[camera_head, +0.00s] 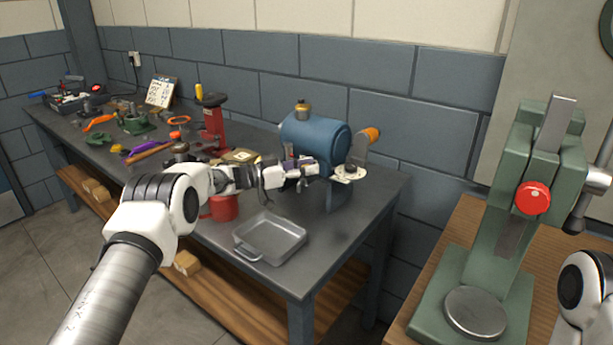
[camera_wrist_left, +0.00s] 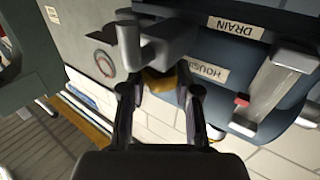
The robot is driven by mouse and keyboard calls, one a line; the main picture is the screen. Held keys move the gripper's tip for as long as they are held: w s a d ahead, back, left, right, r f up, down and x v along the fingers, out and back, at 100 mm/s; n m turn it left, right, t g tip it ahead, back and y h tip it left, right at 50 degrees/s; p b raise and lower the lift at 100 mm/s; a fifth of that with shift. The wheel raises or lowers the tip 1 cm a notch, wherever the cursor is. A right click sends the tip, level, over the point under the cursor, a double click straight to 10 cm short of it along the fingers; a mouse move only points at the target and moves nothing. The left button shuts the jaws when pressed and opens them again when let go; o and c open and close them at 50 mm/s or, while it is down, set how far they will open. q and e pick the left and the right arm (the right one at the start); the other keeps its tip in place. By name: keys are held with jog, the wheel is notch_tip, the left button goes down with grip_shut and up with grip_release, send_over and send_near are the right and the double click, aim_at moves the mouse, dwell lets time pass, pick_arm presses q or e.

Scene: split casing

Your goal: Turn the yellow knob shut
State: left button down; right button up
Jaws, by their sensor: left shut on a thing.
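The yellow knob (camera_wrist_left: 158,82) shows in the left wrist view as a small rounded patch between my fingertips, partly covered by a grey fitting. My left gripper (camera_wrist_left: 160,92) has a finger on each side of it and is shut on it. In the head view my left gripper (camera_head: 302,168) is at the front of the blue housing (camera_head: 312,137), and the gripped knob is hidden there. The housing (camera_wrist_left: 292,103) carries "DRAIN" and "HOUSING" labels in the left wrist view. My right gripper is out of view; only part of the right arm shows.
A brass cap (camera_head: 302,108) tops the housing. An orange handle (camera_head: 371,134) stands at its right. A grey tray (camera_head: 270,240) and red mug (camera_head: 223,208) are near the bench's front edge. Tools crowd the bench's left. A green press (camera_head: 490,240) stands at right.

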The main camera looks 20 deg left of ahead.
pick_arm(q)
jog(key=shift+m+g+h+b, duration=0.3)
jog(key=shift+g, duration=0.1)
jog(key=c, duration=0.8)
grip_release()
